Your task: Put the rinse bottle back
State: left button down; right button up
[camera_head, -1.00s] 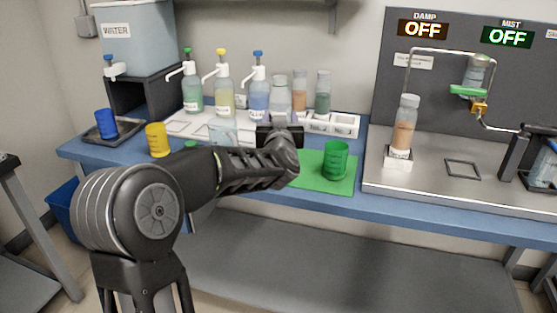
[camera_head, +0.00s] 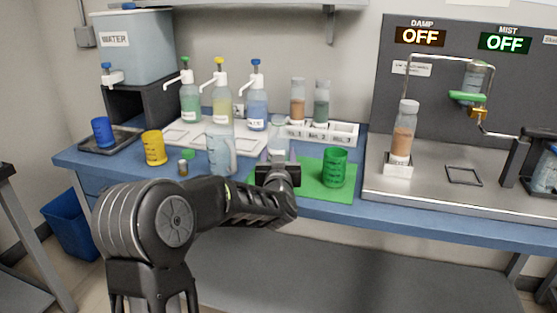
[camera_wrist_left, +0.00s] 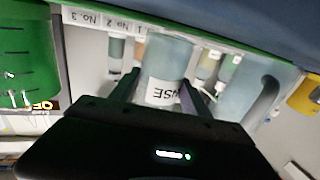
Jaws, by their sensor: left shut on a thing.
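The rinse bottle (camera_head: 279,136) is clear and pale, with a white label partly readable as "RINSE" in the left wrist view (camera_wrist_left: 163,92). My left gripper (camera_head: 278,174) is shut on it, with a finger on each side of the bottle. The bottle stands roughly upright at the left part of the green mat (camera_head: 318,196), in front of the numbered white rack (camera_head: 345,132). Its lower part is hidden behind the gripper, so I cannot tell whether it touches the mat. My right gripper is not in view.
A green cup (camera_head: 335,168) stands close right of the gripper. A tall clear vessel (camera_head: 220,150) stands to its left. Pump bottles (camera_head: 257,110) stand behind on a white board (camera_head: 178,140) with outlined squares. A yellow cup (camera_head: 154,147) is farther left.

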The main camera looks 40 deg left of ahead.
pick_arm(q)
jog(key=shift+f, duration=0.15)
jog(key=shift+f, duration=0.15)
jog(key=c, duration=0.5)
grip_release()
jog(key=v, duration=1.2)
jog(key=shift+p, duration=0.35)
